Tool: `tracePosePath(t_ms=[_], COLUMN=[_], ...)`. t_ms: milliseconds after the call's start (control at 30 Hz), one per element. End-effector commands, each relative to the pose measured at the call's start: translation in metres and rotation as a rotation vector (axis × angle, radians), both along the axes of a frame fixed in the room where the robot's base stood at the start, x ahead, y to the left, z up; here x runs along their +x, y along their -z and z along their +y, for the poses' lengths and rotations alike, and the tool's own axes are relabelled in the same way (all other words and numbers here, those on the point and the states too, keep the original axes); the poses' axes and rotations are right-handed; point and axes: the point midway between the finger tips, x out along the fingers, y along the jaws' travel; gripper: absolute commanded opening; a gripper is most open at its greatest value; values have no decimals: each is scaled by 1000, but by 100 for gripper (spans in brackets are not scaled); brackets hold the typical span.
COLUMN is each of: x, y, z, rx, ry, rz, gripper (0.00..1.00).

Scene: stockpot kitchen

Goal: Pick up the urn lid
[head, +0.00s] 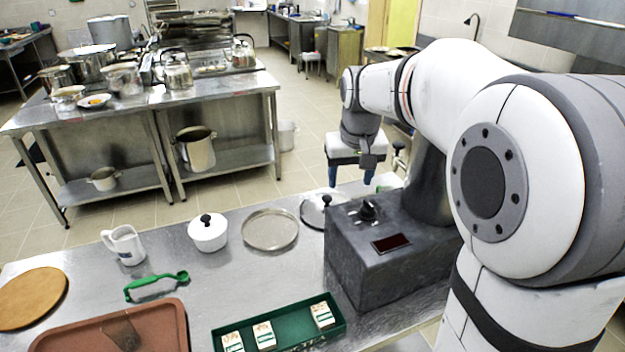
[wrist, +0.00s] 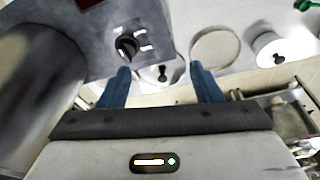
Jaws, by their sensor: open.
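A round, shiny lid with a black knob, which looks like the urn lid (head: 314,213), lies on the steel counter behind the grey box. The box hides part of it in the head view. In the wrist view the lid (wrist: 149,76) shows between my fingers, with its black knob near the middle of the gap. My gripper (head: 350,178) is open and empty, with blue fingers pointing down above the lid's far side. In the wrist view my gripper (wrist: 160,70) has one finger on each side of the knob, apart from it.
The grey box (head: 365,262) with a dial and display stands close to the lid. A round metal tray (head: 270,230) and a white pot (head: 208,238) with a black-knobbed lid stand left of it. A green tray (head: 285,338) with small boxes lies in front.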

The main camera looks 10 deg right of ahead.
Motion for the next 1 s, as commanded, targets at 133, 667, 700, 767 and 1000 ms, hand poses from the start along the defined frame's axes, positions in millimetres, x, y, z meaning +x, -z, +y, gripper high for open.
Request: tracePosePath(t_ms=[133, 667, 700, 767, 1000], x=[68, 251, 258, 267, 282], y=[21, 157, 168, 182, 209], z=[0, 1, 1, 1, 1], rx=[0, 0, 0, 1, 0], ry=[-7, -33, -34, -36, -40], rz=[25, 95, 98, 102, 111], gripper=[59, 59, 59, 59, 59])
